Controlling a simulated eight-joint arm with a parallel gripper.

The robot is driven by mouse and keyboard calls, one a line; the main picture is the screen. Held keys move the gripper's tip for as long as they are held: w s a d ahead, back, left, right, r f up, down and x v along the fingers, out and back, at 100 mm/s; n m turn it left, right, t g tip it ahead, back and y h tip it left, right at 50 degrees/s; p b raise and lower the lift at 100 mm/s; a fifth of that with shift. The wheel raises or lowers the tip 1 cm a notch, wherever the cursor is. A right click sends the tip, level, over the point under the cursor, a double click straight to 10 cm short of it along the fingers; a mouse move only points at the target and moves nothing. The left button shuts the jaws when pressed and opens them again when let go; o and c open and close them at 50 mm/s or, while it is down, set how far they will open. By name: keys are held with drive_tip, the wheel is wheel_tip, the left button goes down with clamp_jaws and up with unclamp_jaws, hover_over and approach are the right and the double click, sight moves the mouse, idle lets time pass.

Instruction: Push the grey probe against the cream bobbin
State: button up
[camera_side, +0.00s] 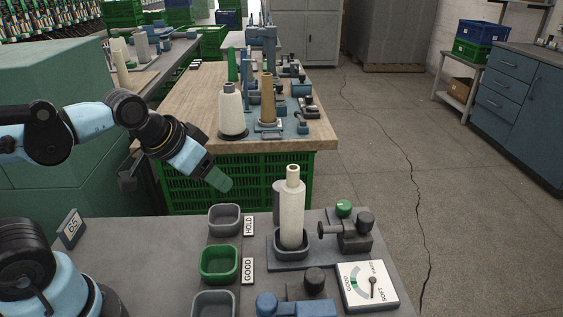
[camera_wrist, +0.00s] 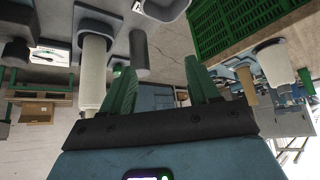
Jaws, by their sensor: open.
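The cream bobbin (camera_side: 292,212) stands upright in a dark grey cradle on the fixture in the side view. It also shows left of my fingers in the wrist view (camera_wrist: 93,72). The grey probe (camera_side: 331,229) lies level just right of the bobbin, its round tip facing it with a small gap. It is joined to a dark block with a green knob (camera_side: 344,208). My gripper (camera_side: 221,182) is left of the bobbin and above the bench, apart from everything. In the wrist view its green fingers (camera_wrist: 160,80) are spread with nothing between them.
A dial gauge (camera_side: 367,286) sits at the bench's front right. Grey HOLD tray (camera_side: 224,220) and green GOOD tray (camera_side: 219,265) lie below my gripper. A grey post stands behind the bobbin. A wooden table (camera_side: 190,120) with cones and a green crate (camera_side: 240,190) are behind.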

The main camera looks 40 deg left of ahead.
drive_tip(key=w+d+r+m+g, duration=0.2)
drive_tip(key=w+d+r+m, duration=0.1)
drive_tip(key=w+d+r, duration=0.3)
drive_tip(key=m+g, duration=0.5)
drive_tip(key=m, duration=0.4)
hover_over(364, 216)
wheel_tip(364, 216, down, 2)
wheel_tip(364, 216, down, 12)
drive_tip(key=shift+f, duration=0.1)
clamp_jaws()
